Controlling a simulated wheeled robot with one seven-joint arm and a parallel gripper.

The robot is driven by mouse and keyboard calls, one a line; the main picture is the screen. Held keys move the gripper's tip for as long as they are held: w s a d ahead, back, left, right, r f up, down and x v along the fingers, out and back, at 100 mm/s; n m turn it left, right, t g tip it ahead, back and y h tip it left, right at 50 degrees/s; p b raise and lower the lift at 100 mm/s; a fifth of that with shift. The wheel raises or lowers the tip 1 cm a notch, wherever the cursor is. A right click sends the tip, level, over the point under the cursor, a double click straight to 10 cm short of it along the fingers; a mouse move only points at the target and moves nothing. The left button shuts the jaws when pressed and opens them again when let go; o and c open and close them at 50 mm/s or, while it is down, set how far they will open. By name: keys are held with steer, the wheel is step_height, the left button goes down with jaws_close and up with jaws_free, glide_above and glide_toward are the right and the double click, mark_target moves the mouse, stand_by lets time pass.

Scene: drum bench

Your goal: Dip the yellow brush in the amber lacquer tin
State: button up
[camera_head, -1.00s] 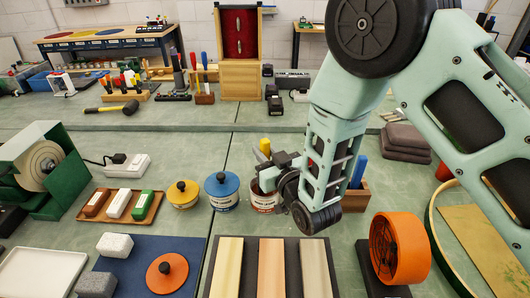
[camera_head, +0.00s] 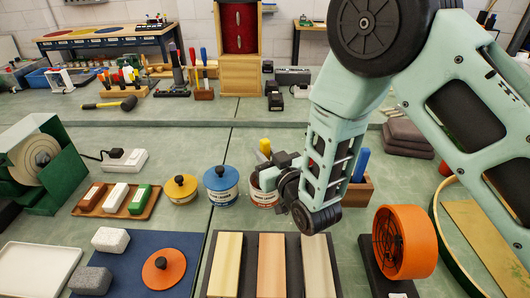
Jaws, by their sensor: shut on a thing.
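My gripper (camera_head: 274,168) is at the middle of the bench, above and partly in front of a tin with a red-and-white label (camera_head: 263,197). It is shut on the yellow brush (camera_head: 265,146), whose yellow part stands up at the jaws. The brush's lower end is hidden, so I cannot tell whether it is inside the tin. To the left stand a blue-lidded tin (camera_head: 221,182) and a tin with an amber-yellow lid (camera_head: 180,186), both closed. The labels are too small to read. A loose orange-red lid with a black knob (camera_head: 164,271) lies on the blue mat.
In front lies a dark board with three wooden strips (camera_head: 271,265). An orange round fan-like unit (camera_head: 403,242) stands to the right. A brown tray (camera_head: 150,202) with three blocks lies left.

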mark_target(265, 140)
stand_by(0.4)
steer(key=shift+r+p, duration=1.9)
steer(key=shift+r, duration=1.9)
